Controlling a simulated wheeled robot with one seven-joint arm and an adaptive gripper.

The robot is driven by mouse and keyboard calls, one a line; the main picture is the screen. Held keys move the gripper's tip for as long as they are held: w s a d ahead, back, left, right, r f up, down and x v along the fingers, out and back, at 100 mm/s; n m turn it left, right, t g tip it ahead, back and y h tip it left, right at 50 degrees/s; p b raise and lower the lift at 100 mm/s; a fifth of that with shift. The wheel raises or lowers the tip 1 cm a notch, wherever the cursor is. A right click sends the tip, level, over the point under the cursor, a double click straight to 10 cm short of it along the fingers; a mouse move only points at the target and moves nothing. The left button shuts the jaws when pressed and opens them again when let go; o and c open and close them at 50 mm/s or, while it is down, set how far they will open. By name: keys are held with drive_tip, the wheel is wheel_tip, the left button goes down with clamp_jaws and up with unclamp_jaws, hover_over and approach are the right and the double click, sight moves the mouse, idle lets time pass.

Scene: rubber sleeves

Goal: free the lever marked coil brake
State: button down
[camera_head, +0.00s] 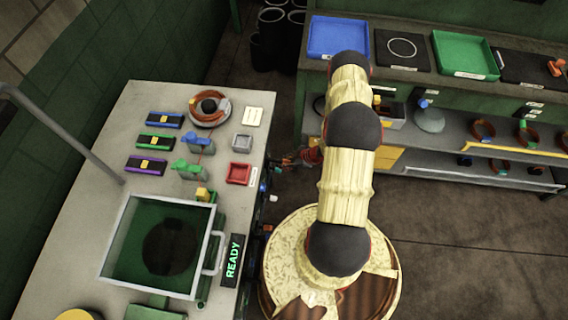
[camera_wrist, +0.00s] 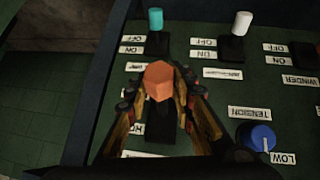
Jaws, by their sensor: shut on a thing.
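My gripper (camera_wrist: 160,92) is shut around an orange lever handle (camera_wrist: 158,78) on the dark green control panel (camera_wrist: 195,110). A finger stands on each side of the orange handle. No plate that I can read says coil brake. In the head view my gripper (camera_head: 290,161) reaches the bench's right front side, and the orange handle is too small to tell there.
A teal lever (camera_wrist: 155,20) and a white lever (camera_wrist: 241,24) with ON and OFF plates stand nearby. A blue tension knob (camera_wrist: 257,137) is at the lower right. The bench (camera_head: 110,215) has a glass-lidded tank (camera_head: 160,292) and a READY sign (camera_head: 233,258).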

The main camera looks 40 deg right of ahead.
drive_tip(key=f+t+b, duration=0.1)
drive_tip(key=f+t+y+b, duration=0.1)
drive_tip(key=b, duration=0.1)
drive_tip(key=shift+w+d, duration=0.15)
drive_tip(key=shift+w, duration=0.2)
drive_tip(key=b, duration=0.1)
drive_tip(key=t+y+b, duration=0.1)
drive_tip(key=b, duration=0.1)
drive_tip(key=shift+w+a+f, duration=0.2)
drive_tip(key=shift+a+f, duration=0.05)
drive_tip(key=shift+y, duration=0.3)
drive_tip(key=shift+a, duration=0.1)
drive_tip(key=c, duration=1.9)
unclamp_jaws()
drive_tip(key=o, duration=0.4)
drive_tip(key=shift+s+a+f, duration=0.1)
drive_tip(key=shift+a, duration=0.05)
drive_tip(key=shift+s, duration=0.1)
